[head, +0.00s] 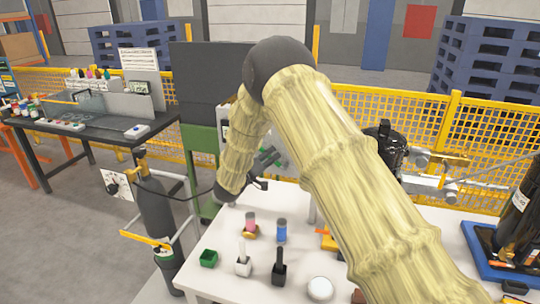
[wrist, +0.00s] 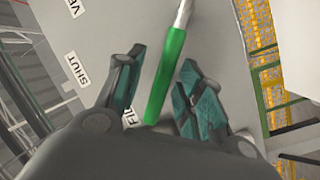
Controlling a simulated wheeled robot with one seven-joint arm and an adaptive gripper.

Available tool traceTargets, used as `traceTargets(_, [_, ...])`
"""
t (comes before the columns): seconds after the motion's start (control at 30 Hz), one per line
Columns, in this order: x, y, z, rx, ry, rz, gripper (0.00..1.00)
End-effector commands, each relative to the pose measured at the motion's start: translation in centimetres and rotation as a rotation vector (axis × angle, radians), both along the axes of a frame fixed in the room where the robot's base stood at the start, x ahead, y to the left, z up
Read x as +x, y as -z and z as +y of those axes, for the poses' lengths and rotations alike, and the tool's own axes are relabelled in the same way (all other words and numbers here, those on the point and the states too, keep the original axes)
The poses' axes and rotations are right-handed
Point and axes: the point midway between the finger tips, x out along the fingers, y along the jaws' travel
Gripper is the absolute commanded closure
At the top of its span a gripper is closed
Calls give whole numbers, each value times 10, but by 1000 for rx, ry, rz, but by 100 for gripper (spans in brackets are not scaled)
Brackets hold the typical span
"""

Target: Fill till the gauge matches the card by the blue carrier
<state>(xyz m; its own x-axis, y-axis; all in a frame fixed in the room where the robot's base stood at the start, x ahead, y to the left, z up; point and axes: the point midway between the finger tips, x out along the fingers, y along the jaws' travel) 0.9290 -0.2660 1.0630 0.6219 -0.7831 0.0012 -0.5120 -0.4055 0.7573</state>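In the wrist view a green lever handle (wrist: 166,75) with a metal stem stands before a grey panel (wrist: 105,15). The panel bears a SHUT label (wrist: 76,69), a cut-off label above it and a partly hidden "FI" label (wrist: 125,112) beside the handle's near end. My gripper (wrist: 162,59) is open, one finger each side of the handle, with a visible gap on the left; contact on the right is unclear. In the head view, a blue carrier (head: 480,258) at right holds a black cylinder (head: 520,212). I cannot make out a gauge reading or the card.
Yellow fencing (head: 390,105) runs behind.

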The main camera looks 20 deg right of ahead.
Motion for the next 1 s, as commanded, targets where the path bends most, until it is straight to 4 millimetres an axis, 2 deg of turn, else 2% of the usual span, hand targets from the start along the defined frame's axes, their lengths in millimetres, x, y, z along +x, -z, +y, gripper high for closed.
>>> traceTargets(0.13, [5, 0, -6, -1, -1, 0, 63])
traceTargets(0.43, [6, 0, -7, -1, -1, 1, 63])
traceTargets(0.47, [6, 0, -7, -1, -1, 1, 66])
traceTargets(0.63, [6, 0, -7, -1, -1, 1, 97])
traceTargets(0.67, [6, 1, -7, -1, -1, 1, 100])
traceTargets(1.0, [4, 0, -11, 11, 2, -6, 100])
